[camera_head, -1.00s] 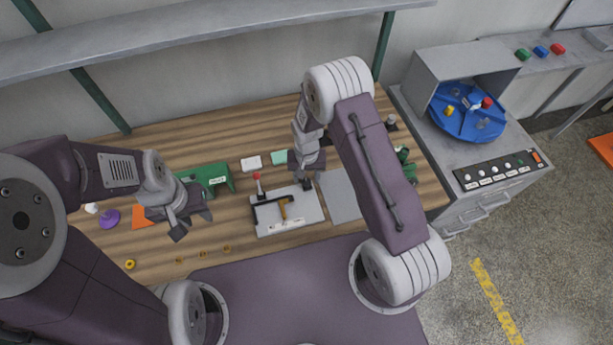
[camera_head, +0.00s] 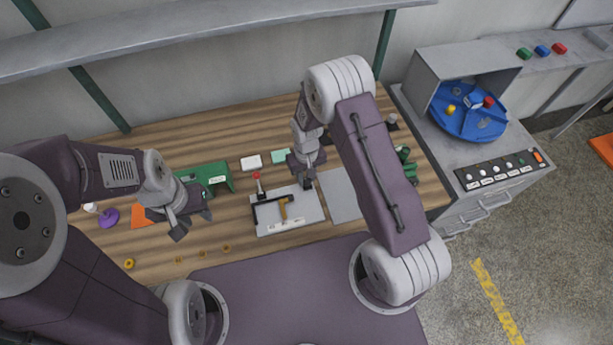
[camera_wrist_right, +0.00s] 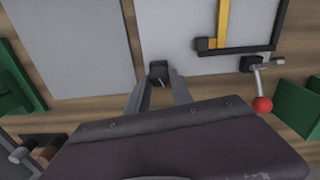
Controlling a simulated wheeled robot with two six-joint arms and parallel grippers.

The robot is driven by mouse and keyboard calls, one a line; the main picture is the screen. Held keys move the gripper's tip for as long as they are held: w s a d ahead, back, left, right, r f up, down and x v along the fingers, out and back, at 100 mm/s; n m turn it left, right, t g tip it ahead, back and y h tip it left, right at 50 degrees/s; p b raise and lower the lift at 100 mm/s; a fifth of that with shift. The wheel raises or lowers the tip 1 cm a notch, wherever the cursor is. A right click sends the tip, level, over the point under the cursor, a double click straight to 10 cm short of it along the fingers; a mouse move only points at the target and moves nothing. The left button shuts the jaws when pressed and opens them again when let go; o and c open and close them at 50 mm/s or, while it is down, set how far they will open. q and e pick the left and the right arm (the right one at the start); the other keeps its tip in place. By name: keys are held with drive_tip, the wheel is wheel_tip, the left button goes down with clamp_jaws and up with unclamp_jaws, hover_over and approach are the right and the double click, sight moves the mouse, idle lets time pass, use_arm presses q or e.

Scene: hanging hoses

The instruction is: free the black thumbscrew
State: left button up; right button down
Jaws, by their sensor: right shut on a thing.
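The black thumbscrew (camera_wrist_right: 158,72) stands at the edge of a light grey plate (camera_wrist_right: 180,35) in the right wrist view. My right gripper (camera_wrist_right: 158,80) has its two fingers closed on either side of it. In the head view the right gripper (camera_head: 307,182) points down at the far right corner of the plate (camera_head: 308,211), and its fingertips are small there. The plate carries a black bracket (camera_head: 266,213), a yellow bar (camera_head: 284,208) and a red-knobbed lever (camera_head: 257,178). My left gripper (camera_head: 192,224) is open and empty above the bench, left of the plate.
A bare grey plate (camera_head: 341,195) lies just right of the fixture. A blue turntable (camera_head: 465,122) stands far right.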

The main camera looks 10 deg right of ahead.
sight(306, 180)
drive_tip(key=n, duration=0.6)
drive_tip(key=shift+a+b, duration=0.1)
drive_tip(key=shift+b, duration=0.2)
drive_tip(key=n, duration=0.3)
drive_tip(key=shift+r+n, duration=0.1)
drive_tip(key=shift+n, duration=2.2)
drive_tip(key=c, duration=1.1)
unclamp_jaws()
drive_tip(key=shift+s, duration=0.15)
wheel_tip(306, 180, up, 9)
drive_tip(key=shift+r+b, duration=0.1)
drive_tip(key=shift+b, duration=0.65)
